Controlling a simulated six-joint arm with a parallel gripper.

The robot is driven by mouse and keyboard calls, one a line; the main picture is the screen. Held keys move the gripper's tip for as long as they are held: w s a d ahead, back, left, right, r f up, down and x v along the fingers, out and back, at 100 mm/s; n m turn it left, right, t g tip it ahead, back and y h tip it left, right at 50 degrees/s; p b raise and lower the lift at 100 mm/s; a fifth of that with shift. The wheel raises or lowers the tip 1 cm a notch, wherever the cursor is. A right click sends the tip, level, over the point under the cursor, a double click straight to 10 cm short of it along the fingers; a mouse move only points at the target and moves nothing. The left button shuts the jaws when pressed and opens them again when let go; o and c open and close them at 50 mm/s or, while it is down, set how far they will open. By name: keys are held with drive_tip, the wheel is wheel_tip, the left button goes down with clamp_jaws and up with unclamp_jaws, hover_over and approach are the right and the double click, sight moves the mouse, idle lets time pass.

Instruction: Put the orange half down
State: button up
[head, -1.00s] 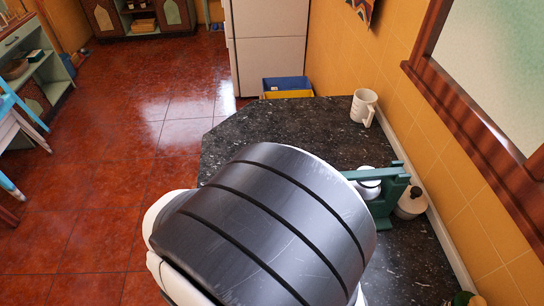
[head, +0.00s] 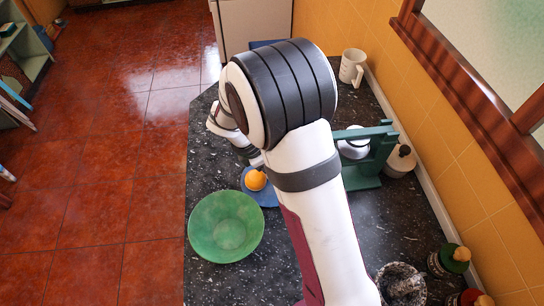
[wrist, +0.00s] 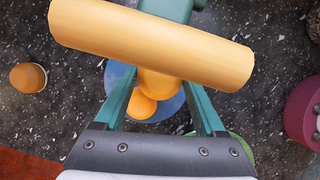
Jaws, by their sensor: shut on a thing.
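In the wrist view my gripper (wrist: 161,82) has its two teal fingers on either side of an orange half (wrist: 160,86) and is shut on it. A wooden bar (wrist: 150,40) across the view hides the fingertips and part of this half. Another orange piece (wrist: 140,106) shows beside it, over the blue plate (wrist: 170,108). In the head view an orange piece (head: 255,180) shows at the blue plate (head: 268,198); I cannot tell which one it is. My arm hides the gripper's fingers there. Whether the held half touches the plate is unclear.
A green bowl (head: 226,228) stands in front of the plate. A green press stand (head: 362,178) and a white-and-wood pot (head: 400,160) are to the right. A white mug (head: 352,67) stands at the back. Jars and a stone mortar (head: 402,285) are at the front right.

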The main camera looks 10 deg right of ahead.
drive_tip(key=shift+w, duration=0.8)
drive_tip(key=shift+s+f, duration=0.1)
drive_tip(key=shift+f, duration=1.7)
drive_tip(key=shift+f, duration=0.1)
drive_tip(key=shift+f, duration=0.25)
drive_tip(key=o, duration=1.5)
drive_tip(key=shift+r, duration=0.25)
drive_tip(key=v, duration=1.2)
drive_tip(key=shift+r, duration=0.2)
